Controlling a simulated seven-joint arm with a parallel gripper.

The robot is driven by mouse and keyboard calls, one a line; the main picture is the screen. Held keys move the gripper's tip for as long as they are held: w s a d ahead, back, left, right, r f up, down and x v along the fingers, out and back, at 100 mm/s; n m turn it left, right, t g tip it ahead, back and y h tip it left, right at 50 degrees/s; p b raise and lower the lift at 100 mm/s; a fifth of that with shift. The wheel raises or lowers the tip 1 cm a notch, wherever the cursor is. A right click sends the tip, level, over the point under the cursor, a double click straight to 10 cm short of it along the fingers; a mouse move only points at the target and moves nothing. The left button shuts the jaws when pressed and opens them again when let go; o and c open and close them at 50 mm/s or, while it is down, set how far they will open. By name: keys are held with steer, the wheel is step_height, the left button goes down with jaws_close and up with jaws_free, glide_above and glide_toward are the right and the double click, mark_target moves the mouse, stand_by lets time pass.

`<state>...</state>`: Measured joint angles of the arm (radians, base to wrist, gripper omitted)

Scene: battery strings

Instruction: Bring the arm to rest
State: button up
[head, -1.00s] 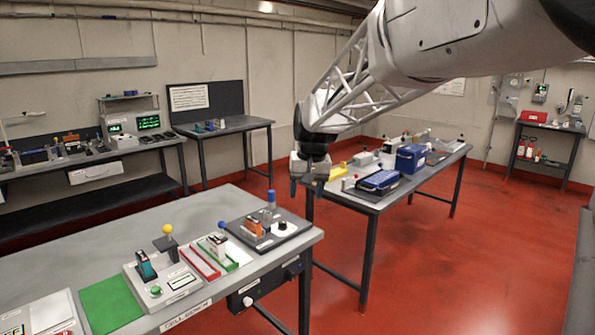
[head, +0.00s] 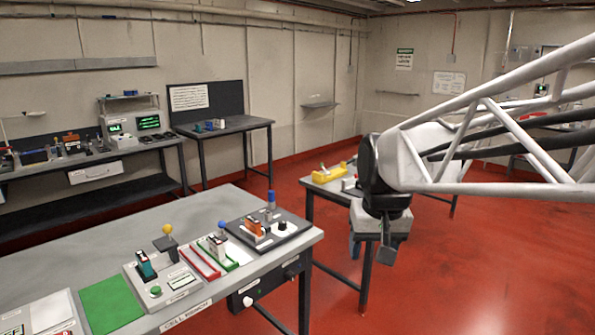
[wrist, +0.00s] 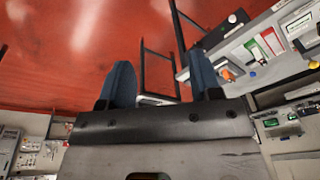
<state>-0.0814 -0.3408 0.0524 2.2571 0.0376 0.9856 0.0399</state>
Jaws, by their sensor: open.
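My gripper (head: 372,254) hangs at the end of my arm at right of centre in the head view, in front of the table behind it and to the right of the cell bench. In the wrist view my gripper (wrist: 165,85) shows two blue fingers standing well apart with nothing between them. It is open and empty, and it touches nothing that I can see. My arm reaches in from the right edge of the head view.
The cell bench (head: 215,207) at front left holds battery fixtures, a green mat (head: 111,303) and red and green trays. A second table (head: 325,198) with a yellow item (head: 327,173) stands behind my gripper. Open red floor (head: 480,270) lies to the right.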

steer(key=s+d+f, duration=0.2)
steer(key=s+f, duration=0.1)
steer(key=s, duration=0.5)
steer(key=s+d+f, duration=0.2)
steer(key=s+f, duration=0.2)
steer(key=s, duration=0.4)
steer(key=shift+s+d+h, duration=0.35)
steer(key=shift+s+h, duration=0.05)
